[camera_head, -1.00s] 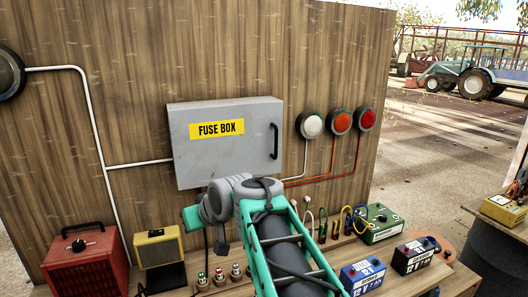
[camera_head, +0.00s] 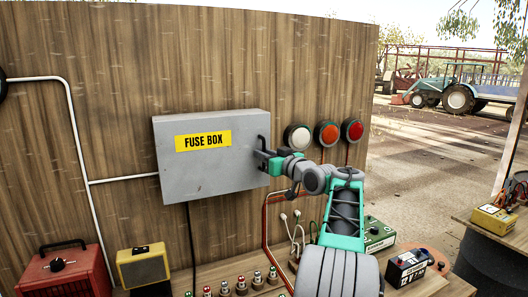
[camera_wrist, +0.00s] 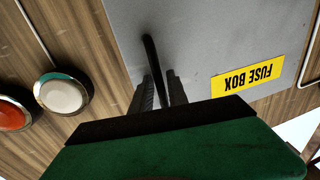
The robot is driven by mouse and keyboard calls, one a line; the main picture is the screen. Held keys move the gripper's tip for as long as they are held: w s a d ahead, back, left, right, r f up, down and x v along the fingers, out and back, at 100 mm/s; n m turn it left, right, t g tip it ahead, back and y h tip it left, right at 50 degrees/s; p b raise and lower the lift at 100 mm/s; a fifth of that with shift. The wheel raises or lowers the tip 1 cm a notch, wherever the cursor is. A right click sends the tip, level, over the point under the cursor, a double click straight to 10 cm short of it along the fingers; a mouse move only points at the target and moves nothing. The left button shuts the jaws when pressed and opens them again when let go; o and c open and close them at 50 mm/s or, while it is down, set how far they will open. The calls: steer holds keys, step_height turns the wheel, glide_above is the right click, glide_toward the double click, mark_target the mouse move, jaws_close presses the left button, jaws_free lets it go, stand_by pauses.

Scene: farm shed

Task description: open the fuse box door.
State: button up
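The grey fuse box (camera_head: 205,160) with its yellow FUSE BOX label hangs on the wooden wall, and its door looks closed. The black bar handle (camera_head: 263,147) is on the right side of the door. My gripper (camera_head: 262,158) reaches the handle from the right. In the wrist view the two dark fingers of my gripper (camera_wrist: 160,85) stand close together, one on each side of the handle (camera_wrist: 151,55), and look shut on it. The handle's lower end is hidden between the fingers. The grey door front (camera_wrist: 215,40) shows behind them.
White, orange and red round lamps (camera_head: 297,137) sit on the wall just right of the box, close to my gripper. Below, a bench carries a red unit (camera_head: 65,275), a yellow unit (camera_head: 143,266), several small coloured posts and a battery (camera_head: 410,267).

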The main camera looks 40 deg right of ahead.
steer(key=shift+c, duration=0.4)
jaws_close()
stand_by(1.0)
